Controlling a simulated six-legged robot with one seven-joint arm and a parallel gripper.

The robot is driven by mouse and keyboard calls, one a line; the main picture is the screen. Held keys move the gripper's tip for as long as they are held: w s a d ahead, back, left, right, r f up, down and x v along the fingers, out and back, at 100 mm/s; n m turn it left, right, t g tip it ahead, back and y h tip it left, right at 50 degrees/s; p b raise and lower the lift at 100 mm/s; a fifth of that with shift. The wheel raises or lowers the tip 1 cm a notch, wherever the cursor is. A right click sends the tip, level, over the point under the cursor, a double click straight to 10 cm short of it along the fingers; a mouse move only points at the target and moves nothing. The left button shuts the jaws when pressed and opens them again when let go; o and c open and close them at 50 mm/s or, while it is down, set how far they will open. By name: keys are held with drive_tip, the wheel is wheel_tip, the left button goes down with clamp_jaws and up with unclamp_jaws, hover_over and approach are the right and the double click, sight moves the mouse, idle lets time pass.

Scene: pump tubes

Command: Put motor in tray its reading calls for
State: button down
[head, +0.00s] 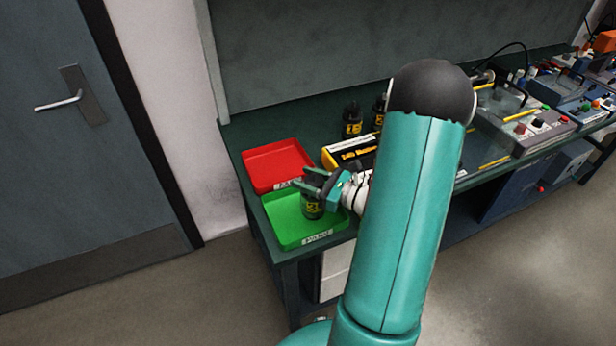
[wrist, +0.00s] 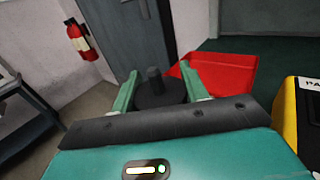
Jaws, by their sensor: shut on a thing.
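My gripper (head: 315,182) is shut on a dark motor (head: 312,208) with yellow markings. In the wrist view the motor (wrist: 158,92) sits between the two green fingers, its shaft upward. In the head view the motor is over the green tray (head: 284,230); I cannot tell whether it touches the tray floor. The green tray has a white label on its front edge. The red tray (head: 262,160) lies behind it and is empty; it also shows in the wrist view (wrist: 228,72). A yellow and black tester (head: 343,152) stands to the right, partly hidden by my arm; its reading is not legible.
Two more dark motors (head: 352,120) stand behind the tester, one partly hidden by my arm. Bench equipment (head: 530,125) fills the bench's right side. A door (head: 85,120) is at the left. A fire extinguisher (wrist: 81,40) hangs on the wall.

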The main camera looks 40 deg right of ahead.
drive_tip(key=c, duration=0.7)
unclamp_jaws()
drive_tip(key=shift+f, duration=0.15)
drive_tip(key=shift+c, duration=0.2)
drive_tip(key=shift+r, duration=0.2)
